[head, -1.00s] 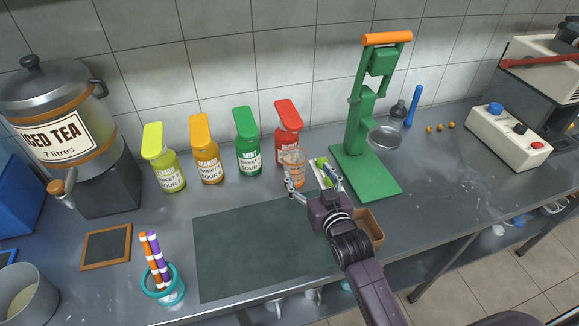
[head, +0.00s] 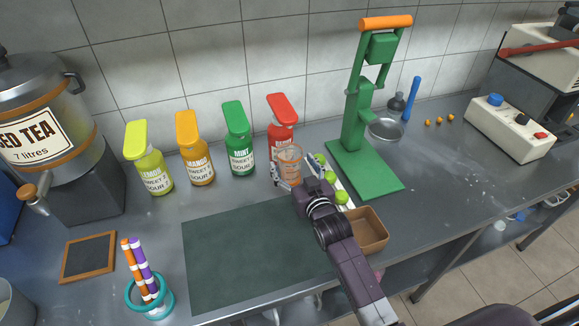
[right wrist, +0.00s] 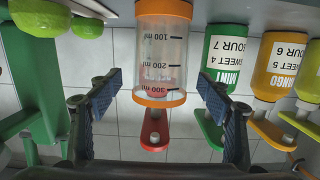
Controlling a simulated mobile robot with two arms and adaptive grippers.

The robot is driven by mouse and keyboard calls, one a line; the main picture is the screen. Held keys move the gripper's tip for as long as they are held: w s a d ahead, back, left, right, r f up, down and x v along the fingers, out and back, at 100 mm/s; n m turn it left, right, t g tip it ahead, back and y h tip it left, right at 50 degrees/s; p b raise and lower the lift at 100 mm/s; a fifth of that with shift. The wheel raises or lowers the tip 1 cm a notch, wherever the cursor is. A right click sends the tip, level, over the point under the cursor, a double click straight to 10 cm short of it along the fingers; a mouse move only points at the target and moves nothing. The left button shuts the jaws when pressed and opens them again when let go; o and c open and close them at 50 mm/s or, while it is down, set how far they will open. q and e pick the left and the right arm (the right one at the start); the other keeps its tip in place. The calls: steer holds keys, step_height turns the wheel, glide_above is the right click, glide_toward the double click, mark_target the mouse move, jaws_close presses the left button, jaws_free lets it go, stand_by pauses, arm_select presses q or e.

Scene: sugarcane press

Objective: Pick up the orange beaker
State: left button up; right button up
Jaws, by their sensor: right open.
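The orange beaker (head: 289,161), a clear cup with orange rims and millilitre marks, stands on the counter in front of the red bottle (head: 281,125). It also shows in the right wrist view (right wrist: 162,55), where the picture is upside down. My right gripper (head: 297,169) is open at the beaker. In the right wrist view its fingers (right wrist: 160,88) are spread on either side of the beaker's near rim, with gaps visible on both sides. The beaker is not gripped. My left gripper is not in view.
Mint (head: 238,140), mango (head: 196,150) and yellow-green (head: 150,160) bottles stand left of the beaker. Limes (head: 341,197) in a pale tray lie close right of the gripper, before the green press (head: 365,170). A dark mat (head: 245,250) lies in front. A brown box (head: 368,232) stands nearby.

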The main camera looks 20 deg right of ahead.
mark_target(286, 153)
steer(key=shift+w+f, duration=0.2)
steer(key=shift+w, duration=1.3)
steer(key=c, duration=1.4)
steer(key=shift+s+r, duration=0.1)
